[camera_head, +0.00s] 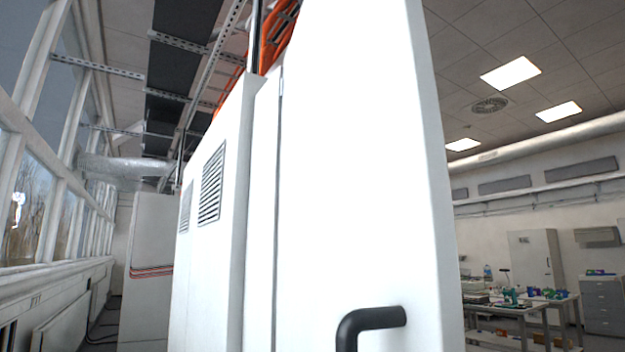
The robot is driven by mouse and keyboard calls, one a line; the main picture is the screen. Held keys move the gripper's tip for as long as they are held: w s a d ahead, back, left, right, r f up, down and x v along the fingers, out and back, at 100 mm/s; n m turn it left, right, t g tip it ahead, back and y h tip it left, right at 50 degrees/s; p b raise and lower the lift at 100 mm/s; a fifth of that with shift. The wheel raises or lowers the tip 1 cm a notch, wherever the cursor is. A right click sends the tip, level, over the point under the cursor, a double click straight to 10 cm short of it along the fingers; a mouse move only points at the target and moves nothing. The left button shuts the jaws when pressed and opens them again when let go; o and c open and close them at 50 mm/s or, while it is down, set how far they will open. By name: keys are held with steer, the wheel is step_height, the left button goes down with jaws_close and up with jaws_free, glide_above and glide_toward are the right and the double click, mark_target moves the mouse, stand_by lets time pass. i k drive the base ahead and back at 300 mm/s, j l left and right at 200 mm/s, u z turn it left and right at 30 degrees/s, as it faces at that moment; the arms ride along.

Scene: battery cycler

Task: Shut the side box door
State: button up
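A tall white door panel (370,170) fills the middle of the head view, close to the camera. A black curved handle (372,322) is on its lower part, cut off by the bottom edge. A hinge shows near the top of the panel's left edge. The white cabinet body (205,245) with louvred vents (211,186) stands behind it to the left. I cannot tell how far the door is from shut. My gripper is not in view.
Windows (35,190) and a narrow aisle run along the left, with another grey cabinet (152,270) farther back. To the right the room opens out, with workbenches (520,308), drawers (602,300) and a far cabinet (537,258). Orange cables (277,40) run overhead.

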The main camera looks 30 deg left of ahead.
mark_target(368, 260)
steer(key=k+j+u, duration=0.15)
steer(key=k, duration=0.5)
steer(key=k+u, duration=0.2)
steer(key=u, duration=0.25)
steer(key=k+j+u, duration=0.15)
steer(key=u, duration=0.35)
steer(key=z, duration=0.2)
steer(key=k+j, duration=0.05)
